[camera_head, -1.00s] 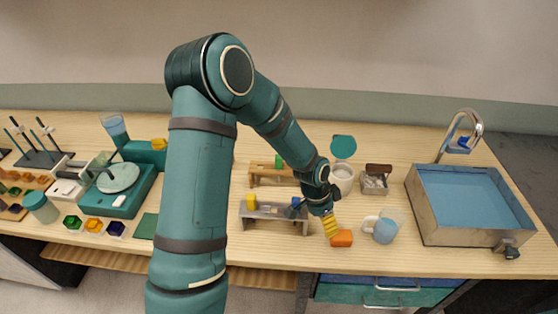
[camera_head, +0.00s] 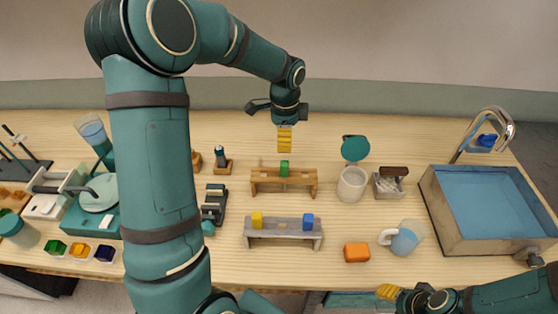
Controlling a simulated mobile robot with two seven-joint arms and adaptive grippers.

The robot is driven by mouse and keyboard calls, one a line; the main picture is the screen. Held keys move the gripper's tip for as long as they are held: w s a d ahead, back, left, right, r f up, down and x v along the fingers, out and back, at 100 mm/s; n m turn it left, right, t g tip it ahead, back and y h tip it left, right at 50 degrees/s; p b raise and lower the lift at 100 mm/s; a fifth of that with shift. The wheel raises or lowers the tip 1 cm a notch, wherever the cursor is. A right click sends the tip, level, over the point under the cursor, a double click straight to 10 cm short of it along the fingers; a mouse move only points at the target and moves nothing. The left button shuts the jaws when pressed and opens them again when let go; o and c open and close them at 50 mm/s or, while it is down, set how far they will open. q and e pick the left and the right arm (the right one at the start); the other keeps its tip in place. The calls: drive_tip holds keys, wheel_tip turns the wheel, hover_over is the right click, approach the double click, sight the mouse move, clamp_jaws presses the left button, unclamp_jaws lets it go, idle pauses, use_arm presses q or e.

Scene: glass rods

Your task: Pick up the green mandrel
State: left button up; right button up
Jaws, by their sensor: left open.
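A small green piece, which looks like the green mandrel (camera_head: 284,168), stands in the middle of a wooden rack (camera_head: 263,188) near the centre of the bench. My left gripper (camera_head: 285,149), with yellow ridged fingers pointing down, hangs just behind and above the green piece in the picture. It is open and holds nothing; its fingers overlap in this view. My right gripper (camera_head: 386,292), also with yellow fingers, is at the bench's front edge at lower right. Its jaw gap cannot be made out.
A grey rack (camera_head: 283,232) with a yellow block (camera_head: 257,220) and a blue block (camera_head: 308,222) stands in front. An orange block (camera_head: 357,252), a mug (camera_head: 403,238) and a white cup (camera_head: 351,185) are right of the racks. A sink (camera_head: 440,215) is farther right.

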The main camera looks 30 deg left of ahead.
sight(285, 163)
use_arm(q)
wheel_tip(285, 163, down, 8)
drive_tip(key=shift+r, duration=0.15)
drive_tip(key=shift+w+f, duration=0.15)
drive_tip(key=shift+f, duration=2.85)
clamp_jaws()
